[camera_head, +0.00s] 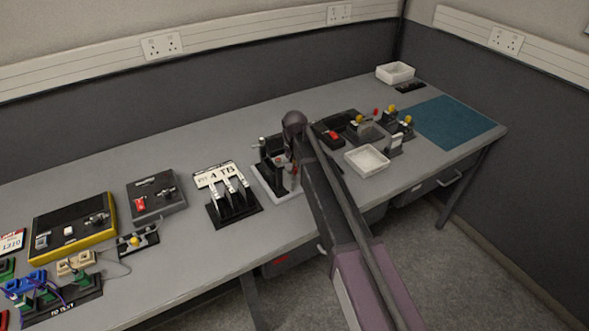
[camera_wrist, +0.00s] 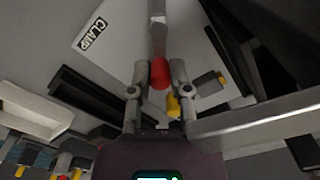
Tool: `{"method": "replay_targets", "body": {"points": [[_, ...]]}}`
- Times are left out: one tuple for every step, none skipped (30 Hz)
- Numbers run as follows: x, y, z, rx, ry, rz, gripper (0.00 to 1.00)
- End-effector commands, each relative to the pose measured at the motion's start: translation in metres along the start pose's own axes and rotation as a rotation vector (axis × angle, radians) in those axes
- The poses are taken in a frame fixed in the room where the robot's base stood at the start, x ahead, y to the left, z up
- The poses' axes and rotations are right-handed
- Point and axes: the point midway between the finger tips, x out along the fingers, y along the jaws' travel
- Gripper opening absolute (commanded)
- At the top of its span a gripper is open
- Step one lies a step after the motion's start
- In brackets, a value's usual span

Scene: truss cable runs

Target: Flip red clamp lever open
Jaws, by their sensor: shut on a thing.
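The red clamp lever (camera_wrist: 160,74) shows as a red grip at the end of a grey metal bar in the wrist view. My gripper (camera_wrist: 159,84) has one finger on each side of this red grip and is shut on it. The clamp fixture (camera_head: 264,190) stands on a pale base near the middle of the bench in the head view. My arm hides part of the fixture there, and the fingertips are hard to make out. A plate lettered CLAMP (camera_wrist: 95,34) shows at upper left in the wrist view.
A yellow part (camera_wrist: 172,106) sits close beside my right finger. Left of the fixture is a lever stand (camera_head: 234,206); right are a white tray (camera_head: 367,162) and knobbed switch boxes (camera_head: 392,122). A blue mat (camera_head: 450,120) lies clear at the far right.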

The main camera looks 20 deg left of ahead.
Motion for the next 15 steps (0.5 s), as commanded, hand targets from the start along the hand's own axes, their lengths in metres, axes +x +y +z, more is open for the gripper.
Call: {"method": "replay_targets", "body": {"points": [[0.0001, -0.0003, 0.0001, -0.007, 0.0, 0.0, 0.0], [0.0001, -0.0005, 0.0001, -0.013, 0.0, 0.0, 0.0], [0.0001, -0.0009, 0.0001, -0.023, 0.0, 0.0, 0.0], [0.0001, -0.0012, 0.0001, -0.033, 0.0, 0.0, 0.0], [0.0001, -0.0015, 0.0001, -0.043, 0.0, 0.0, 0.0], [0.0001, -0.0021, 0.0002, -0.059, 0.0, 0.0, 0.0], [0.0001, -0.0026, 0.0002, -0.073, 0.0, 0.0, 0.0], [0.0001, -0.003, 0.0002, -0.087, 0.0, 0.0, 0.0], [0.0001, -0.0038, 0.0003, -0.11, 0.0, 0.0, 0.0], [0.0001, -0.0044, 0.0004, -0.127, 0.0, 0.0, 0.0], [0.0001, -0.005, 0.0004, -0.146, 0.001, 0.0, 0.0], [0.0001, -0.0058, 0.0006, -0.172, 0.001, 0.0, 0.0], [0.0001, -0.0065, 0.0007, -0.191, 0.001, 0.0, 0.0], [0.0001, -0.0071, 0.0008, -0.213, 0.001, 0.0, 0.0], [0.0001, -0.008, 0.0011, -0.241, 0.001, 0.0, 0.0]]}}
